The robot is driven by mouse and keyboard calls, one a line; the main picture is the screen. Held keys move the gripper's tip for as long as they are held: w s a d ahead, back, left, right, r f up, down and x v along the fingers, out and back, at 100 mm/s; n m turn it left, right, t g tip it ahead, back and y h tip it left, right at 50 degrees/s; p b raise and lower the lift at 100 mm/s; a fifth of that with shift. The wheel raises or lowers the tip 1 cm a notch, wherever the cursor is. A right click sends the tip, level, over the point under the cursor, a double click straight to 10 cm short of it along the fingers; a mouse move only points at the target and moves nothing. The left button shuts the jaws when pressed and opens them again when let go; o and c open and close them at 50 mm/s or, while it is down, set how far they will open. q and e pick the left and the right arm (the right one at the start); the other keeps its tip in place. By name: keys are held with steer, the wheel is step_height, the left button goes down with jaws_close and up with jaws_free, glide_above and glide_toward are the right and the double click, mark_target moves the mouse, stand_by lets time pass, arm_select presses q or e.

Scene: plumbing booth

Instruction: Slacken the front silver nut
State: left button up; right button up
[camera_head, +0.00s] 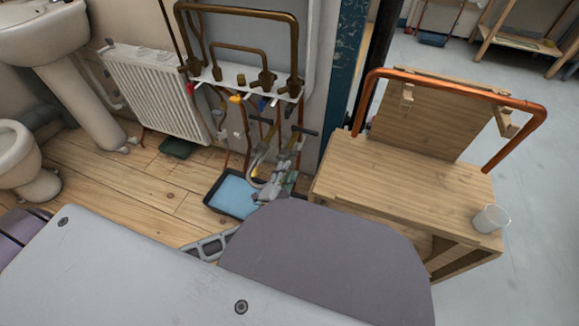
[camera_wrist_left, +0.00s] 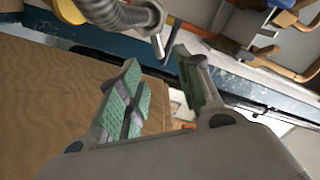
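In the head view, my left gripper (camera_head: 274,184) is low in front of the pipework, beside a silver flexible hose (camera_head: 256,178). In the left wrist view, my left gripper (camera_wrist_left: 158,60) has its two green-padded fingers spread apart, with nothing between them. A ribbed grey hose (camera_wrist_left: 112,13) ends in a silver nut (camera_wrist_left: 151,14) just beyond the fingertips, apart from the pads. A thin metal stub shows below the nut. In the head view the nuts are small and partly hidden by the gripper, so I cannot tell which is the front one. My right gripper is not in view.
A blue tray (camera_head: 232,194) lies on the floor below the pipes. A wooden bench (camera_head: 400,180) with a copper pipe (camera_head: 450,86) and a cup (camera_head: 491,219) stands to the right. A radiator (camera_head: 157,90), a basin (camera_head: 45,30) and a toilet (camera_head: 22,160) are to the left.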

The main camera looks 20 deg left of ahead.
arm_select(q)
steer(key=shift+s, duration=1)
steer(key=shift+a, duration=0.1)
